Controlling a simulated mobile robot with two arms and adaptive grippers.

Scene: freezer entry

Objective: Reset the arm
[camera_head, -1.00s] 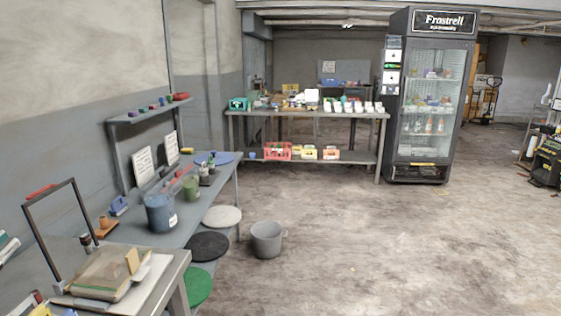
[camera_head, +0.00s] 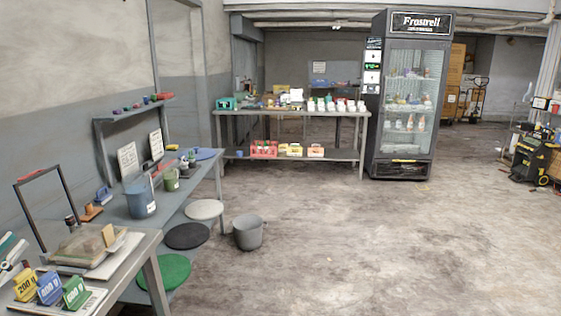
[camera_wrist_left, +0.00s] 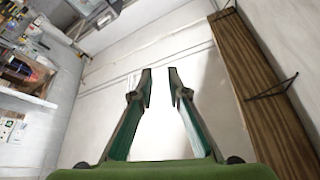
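My left gripper (camera_wrist_left: 160,78) shows in the left wrist view. Its two green-lined fingers stand apart with an empty gap between the tips, so it is open and holds nothing. Behind the fingers are pale wall or ceiling surfaces, and nothing touches them. I cannot clearly make out either gripper in the head view. My right gripper shows in neither view.
A near table (camera_head: 133,262) at left bears yellow, blue and green number tags. A grey bucket (camera_head: 248,233) stands on the floor. A glass-door freezer (camera_head: 375,110) stands behind. The floor at centre right is clear.

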